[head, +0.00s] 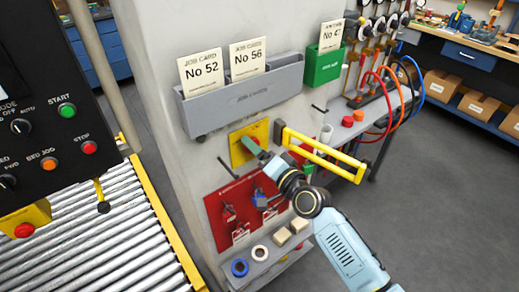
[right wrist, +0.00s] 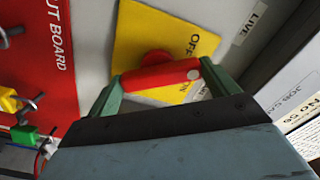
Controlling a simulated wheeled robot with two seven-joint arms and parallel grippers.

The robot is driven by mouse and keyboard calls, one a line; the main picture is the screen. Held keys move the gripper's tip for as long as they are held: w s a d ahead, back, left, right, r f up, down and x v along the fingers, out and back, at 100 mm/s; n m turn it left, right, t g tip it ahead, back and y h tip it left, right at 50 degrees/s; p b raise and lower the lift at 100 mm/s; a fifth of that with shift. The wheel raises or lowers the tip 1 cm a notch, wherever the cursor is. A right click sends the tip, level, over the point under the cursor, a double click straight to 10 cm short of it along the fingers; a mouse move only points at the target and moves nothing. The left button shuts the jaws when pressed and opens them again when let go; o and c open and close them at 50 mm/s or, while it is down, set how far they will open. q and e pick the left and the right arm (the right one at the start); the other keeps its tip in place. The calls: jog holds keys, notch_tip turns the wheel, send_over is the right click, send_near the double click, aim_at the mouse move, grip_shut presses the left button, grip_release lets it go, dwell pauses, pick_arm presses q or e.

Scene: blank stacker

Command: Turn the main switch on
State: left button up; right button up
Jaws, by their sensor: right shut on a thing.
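The main switch is a yellow plate (head: 236,153) with a red handle on the side of the pale cabinet. In the right wrist view the yellow plate (right wrist: 150,45) carries "OFF" lettering, and the red handle (right wrist: 160,76) lies between my fingers. My right gripper (head: 257,149) reaches the plate from the lower right in the head view. In the right wrist view its green fingers (right wrist: 160,80) are shut on the red handle, one at each end. The gripper hides part of the plate and its lettering. My left gripper is not in view.
A red lockout board (head: 216,208) with tags hangs below the switch, above a small shelf (head: 263,266). A grey job card holder (head: 245,103) is above. A roller conveyor (head: 90,240) and control panel (head: 45,130) stand left.

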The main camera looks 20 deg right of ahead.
jog(key=m+p, duration=0.1)
jog(key=m, duration=0.5)
jog(key=shift+m, duration=0.3)
dwell(0.4)
jog(key=o, duration=0.8)
jog(key=shift+d, duration=0.1)
jog(key=b+v, duration=0.1)
jog(key=v, duration=1.2)
jog(key=shift+s, duration=0.2)
